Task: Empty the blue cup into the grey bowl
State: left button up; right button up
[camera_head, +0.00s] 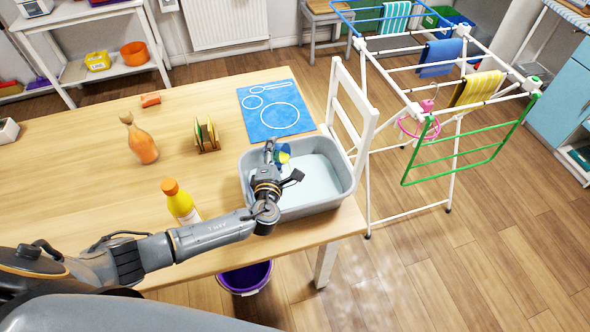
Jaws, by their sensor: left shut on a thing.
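The grey bowl (345,186) is a rectangular tub near the right end of the wooden table, with a pale bluish inside. My left gripper (277,158) reaches over its left part and is shut on the blue cup (279,163). Only a small part of the cup shows, with a yellow patch beside it; the gripper hides the rest. I cannot tell how far the cup is tilted or what is in it. My right gripper is not in view.
A yellow bottle (180,203) stands near my left forearm. An orange bottle (142,140), a rack with plates (206,135) and a blue placemat (275,112) are farther back. A white chair (349,110) and drying rack (448,90) stand right. A purple bucket (245,279) is below the table.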

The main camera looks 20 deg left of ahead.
pick_arm(q)
jog(key=shift+s+d+r+m+p, duration=0.1)
jog(key=shift+d+r+m+p, duration=0.2)
jog(key=shift+d+m+p, duration=0.3)
dwell(0.7)
jog(key=shift+d+r+m+t+y+p, duration=0.2)
jog(key=shift+m+t+p, duration=0.1)
jog(key=shift+m, duration=0.2)
jog(key=shift+d+r+m+t+y+p, duration=0.15)
jog(key=shift+m+t, duration=0.15)
jog(key=shift+m, duration=0.2)
dwell(0.9)
